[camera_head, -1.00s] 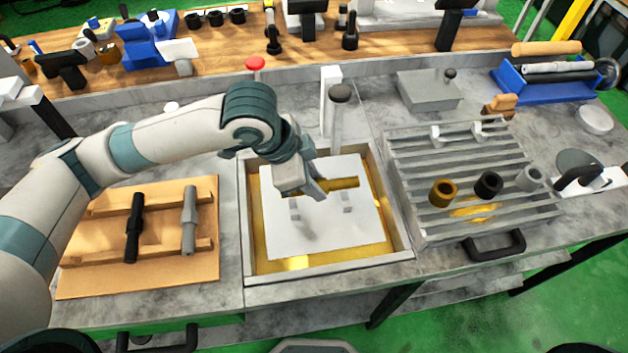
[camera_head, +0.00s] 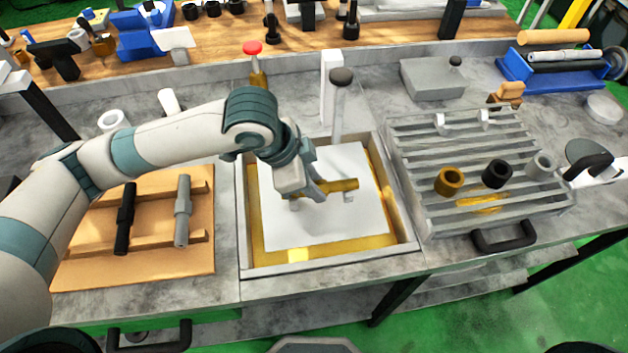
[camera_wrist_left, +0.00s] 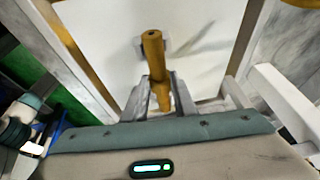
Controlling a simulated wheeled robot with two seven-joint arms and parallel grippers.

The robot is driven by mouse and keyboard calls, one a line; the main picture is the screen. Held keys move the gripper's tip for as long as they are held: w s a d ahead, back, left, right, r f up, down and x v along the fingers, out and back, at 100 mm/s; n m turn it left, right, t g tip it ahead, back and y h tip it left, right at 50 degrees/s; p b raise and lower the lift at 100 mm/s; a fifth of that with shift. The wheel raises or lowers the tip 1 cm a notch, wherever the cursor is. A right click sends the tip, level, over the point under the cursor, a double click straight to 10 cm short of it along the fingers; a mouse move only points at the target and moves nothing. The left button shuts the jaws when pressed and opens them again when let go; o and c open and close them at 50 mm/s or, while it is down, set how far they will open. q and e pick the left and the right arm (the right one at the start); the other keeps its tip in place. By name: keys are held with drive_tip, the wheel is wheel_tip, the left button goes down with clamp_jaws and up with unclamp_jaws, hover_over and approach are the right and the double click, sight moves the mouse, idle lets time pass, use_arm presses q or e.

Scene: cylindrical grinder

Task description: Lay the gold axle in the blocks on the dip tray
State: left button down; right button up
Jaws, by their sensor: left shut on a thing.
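The gold axle (camera_head: 342,185) is level, held across the white plate of the dip tray (camera_head: 330,230). My left gripper (camera_head: 318,187) is shut around its left-hand part. A small pale block (camera_head: 348,196) shows right under the axle's right part; the other block is mostly hidden by my gripper. In the left wrist view the axle (camera_wrist_left: 153,58) sticks out beyond the fingers (camera_wrist_left: 160,97), with a pale block (camera_wrist_left: 168,45) beside and under it. I cannot tell whether the axle touches the blocks. My right gripper is not in view.
A wooden rack (camera_head: 90,270) with a black axle (camera_head: 125,218) and a grey axle (camera_head: 183,210) lies left. A slatted grey rack (camera_head: 420,160) with gold, black and grey collars stands right. A black-knobbed post (camera_head: 340,100) rises behind the tray.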

use_arm(q)
drive_tip(key=shift+r, duration=0.1)
drive_tip(key=c, duration=1.4)
unclamp_jaws()
drive_tip(key=shift+c, duration=0.2)
drive_tip(key=shift+o, duration=0.4)
drive_tip(key=shift+s, duration=0.1)
drive_tip(key=shift+a+r, duration=0.25)
drive_tip(key=shift+r, duration=0.3)
drive_tip(key=b+v, duration=0.2)
drive_tip(key=v, duration=1.4)
